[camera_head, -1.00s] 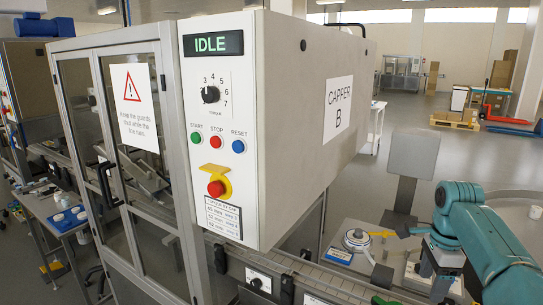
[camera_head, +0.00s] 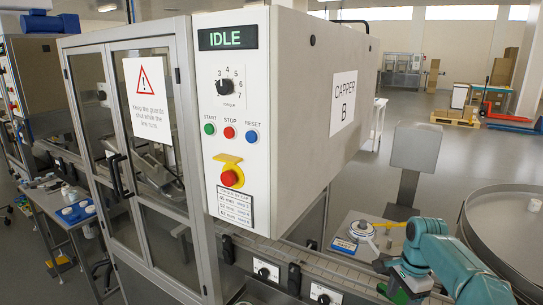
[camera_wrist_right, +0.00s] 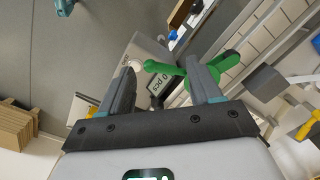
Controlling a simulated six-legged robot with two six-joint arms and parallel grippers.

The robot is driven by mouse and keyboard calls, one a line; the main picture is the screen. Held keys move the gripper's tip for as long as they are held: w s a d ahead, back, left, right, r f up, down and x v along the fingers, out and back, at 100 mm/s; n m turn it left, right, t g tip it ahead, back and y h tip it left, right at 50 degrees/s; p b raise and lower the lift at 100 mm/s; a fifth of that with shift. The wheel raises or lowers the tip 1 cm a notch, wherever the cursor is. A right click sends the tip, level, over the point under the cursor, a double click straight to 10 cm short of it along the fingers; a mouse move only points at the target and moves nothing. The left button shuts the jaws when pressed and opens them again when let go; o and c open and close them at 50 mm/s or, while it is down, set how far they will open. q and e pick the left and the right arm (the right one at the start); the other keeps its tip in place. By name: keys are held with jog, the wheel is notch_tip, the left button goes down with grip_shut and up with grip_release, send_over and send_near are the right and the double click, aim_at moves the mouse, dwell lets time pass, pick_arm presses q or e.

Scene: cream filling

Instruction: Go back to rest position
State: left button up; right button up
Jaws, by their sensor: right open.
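My right gripper (camera_wrist_right: 162,68) is open in the right wrist view, with its two grey fingers apart. A green handle-like part (camera_wrist_right: 166,68) shows between and beyond the fingertips; I cannot tell how far off it is. In the head view my teal right arm comes in at the lower right and its end is low, beside the conveyor; its fingers are not clear there. The Capper B machine (camera_head: 285,110) stands in the middle with its display reading IDLE (camera_head: 227,38). My left gripper is in neither view.
The conveyor (camera_head: 345,277) runs along the machine's front at the lower right. A small scale (camera_head: 361,231) sits near the arm, and a large round grey table (camera_head: 505,225) lies at the right edge. A side table (camera_head: 65,208) with white lids stands at the left. Open floor lies behind.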

jog(key=s+a+f+n+y+b, duration=0.1)
jog(key=s+a+f+n, duration=0.2)
jog(key=f, duration=0.4)
jog(key=s+a+f+n+y, duration=0.1)
jog(key=s+a+f+n, duration=0.1)
jog(key=a+f, duration=0.4)
jog(key=s+a+f+n+b, duration=0.1)
jog(key=s+a+f+n, duration=0.15)
jog(key=f, duration=0.65)
jog(key=s+a+f+n, duration=0.2)
jog(key=s+a, duration=0.1)
jog(key=s, duration=0.5)
jog(key=s+a+f+n+y, duration=0.1)
jog(key=s+a+f+n, duration=0.1)
jog(key=s, duration=0.6)
jog(key=s+a+f+n+b, duration=0.1)
jog(key=s+a+f+n, duration=0.1)
jog(key=s, duration=0.6)
jog(key=shift+s+a+f, duration=0.25)
jog(key=shift+a+f, duration=0.5)
jog(key=shift+a, duration=0.1)
jog(key=shift+w, duration=0.1)
jog(key=shift+d, duration=0.1)
